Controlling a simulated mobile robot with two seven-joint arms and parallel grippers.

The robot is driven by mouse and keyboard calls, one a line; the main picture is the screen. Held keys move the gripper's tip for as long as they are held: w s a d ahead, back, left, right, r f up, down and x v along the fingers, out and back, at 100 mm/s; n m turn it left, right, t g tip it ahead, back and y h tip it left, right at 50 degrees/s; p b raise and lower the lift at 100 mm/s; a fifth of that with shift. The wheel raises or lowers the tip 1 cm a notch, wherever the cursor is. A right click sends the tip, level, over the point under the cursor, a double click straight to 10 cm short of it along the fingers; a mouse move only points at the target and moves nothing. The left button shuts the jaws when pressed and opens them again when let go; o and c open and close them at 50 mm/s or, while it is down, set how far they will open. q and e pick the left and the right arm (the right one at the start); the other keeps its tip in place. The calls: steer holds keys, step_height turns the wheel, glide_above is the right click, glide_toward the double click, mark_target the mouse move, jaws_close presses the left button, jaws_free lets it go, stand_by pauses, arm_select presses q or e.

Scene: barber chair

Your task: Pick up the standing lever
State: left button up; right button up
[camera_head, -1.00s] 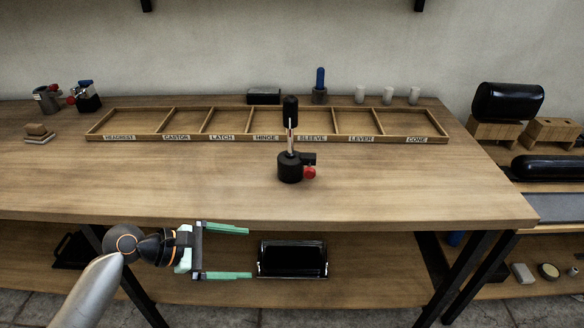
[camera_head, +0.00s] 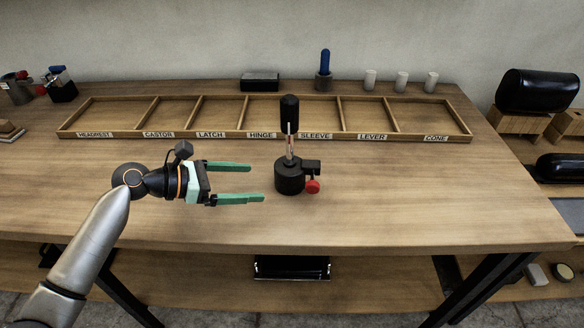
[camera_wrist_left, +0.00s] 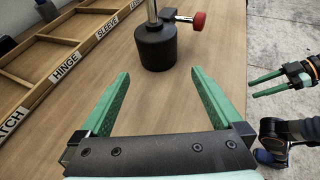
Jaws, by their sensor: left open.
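The standing lever (camera_head: 289,112) has a black grip on a thin metal shaft and stands upright in a round black holder (camera_head: 289,177) with a red knob at its side. In the left wrist view only the lower shaft (camera_wrist_left: 152,12) shows; the grip is out of frame. My left gripper (camera_head: 257,182) is open and empty above the table, left of the holder and apart from it. In the left wrist view the holder (camera_wrist_left: 155,48) lies ahead, beyond and between the fingertips (camera_wrist_left: 160,74). My right gripper (camera_wrist_left: 267,83) shows at the right edge there, its fingers apart and empty.
A labelled wooden tray (camera_head: 222,135) with empty compartments lies behind the holder. A blue-handled piece (camera_head: 325,62), a black box (camera_head: 260,82) and white cups (camera_head: 402,82) stand behind it. The table front (camera_head: 380,225) is clear.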

mark_target(276, 181)
arm_select(q)
steer(key=x, duration=0.3)
steer(key=shift+w+d+f, duration=0.15)
steer(key=shift+d, duration=0.15)
steer(key=shift+b+x, duration=0.6)
steer(key=shift+x, duration=2.15)
steer(key=shift+w, duration=0.15)
steer(key=shift+c, duration=0.2)
steer(key=shift+a, duration=0.1)
jaws_close()
steer(key=shift+r, duration=0.3)
